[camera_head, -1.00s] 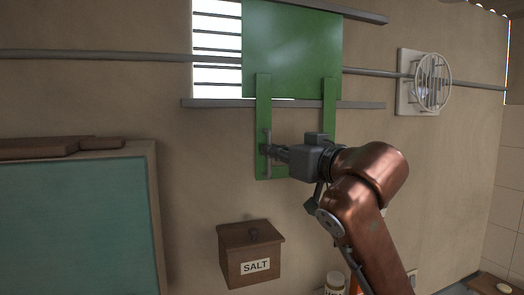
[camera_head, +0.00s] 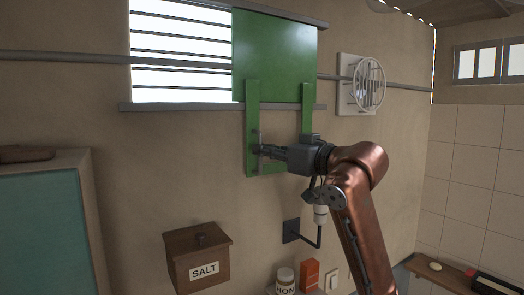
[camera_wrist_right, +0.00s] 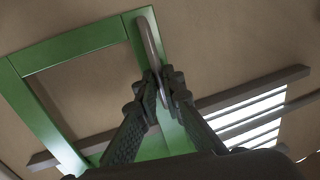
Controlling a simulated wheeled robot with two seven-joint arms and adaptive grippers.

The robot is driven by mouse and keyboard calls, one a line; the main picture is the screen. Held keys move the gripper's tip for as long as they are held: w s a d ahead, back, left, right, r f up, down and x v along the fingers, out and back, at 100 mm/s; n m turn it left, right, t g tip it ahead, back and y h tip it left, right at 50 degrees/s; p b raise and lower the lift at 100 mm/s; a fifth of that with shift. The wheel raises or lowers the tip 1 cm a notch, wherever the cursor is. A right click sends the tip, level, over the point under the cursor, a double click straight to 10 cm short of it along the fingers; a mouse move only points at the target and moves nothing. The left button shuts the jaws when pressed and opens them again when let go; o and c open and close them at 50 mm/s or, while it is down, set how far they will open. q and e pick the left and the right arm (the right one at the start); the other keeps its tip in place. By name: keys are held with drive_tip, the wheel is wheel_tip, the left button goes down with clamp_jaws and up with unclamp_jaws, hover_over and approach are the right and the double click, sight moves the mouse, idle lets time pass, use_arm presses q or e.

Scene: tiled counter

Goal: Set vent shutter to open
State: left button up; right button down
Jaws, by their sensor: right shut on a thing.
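The green vent shutter (camera_head: 274,55) sits between two grey rails on the wall. It covers the right part of the vent, and the bright slatted opening (camera_head: 180,50) shows uncovered to its left. A green frame hangs below the shutter and carries a grey upright handle (camera_head: 261,145); the handle also shows in the right wrist view (camera_wrist_right: 149,42). My right gripper (camera_head: 265,151) is shut on the handle, with its fingers (camera_wrist_right: 162,88) on both sides of it in the right wrist view. My left gripper is not in view.
A wooden salt box (camera_head: 197,258) hangs below left. A round caged fan (camera_head: 368,84) is on the wall right of the shutter. A honey jar (camera_head: 285,281) and an orange box (camera_head: 310,275) stand below. A teal-fronted cabinet (camera_head: 40,240) is at left.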

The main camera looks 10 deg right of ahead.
drive_tip(key=c, duration=2.1)
unclamp_jaws()
drive_tip(key=v, duration=1.2)
drive_tip(key=shift+s, duration=0.1)
drive_tip(key=shift+a, duration=0.2)
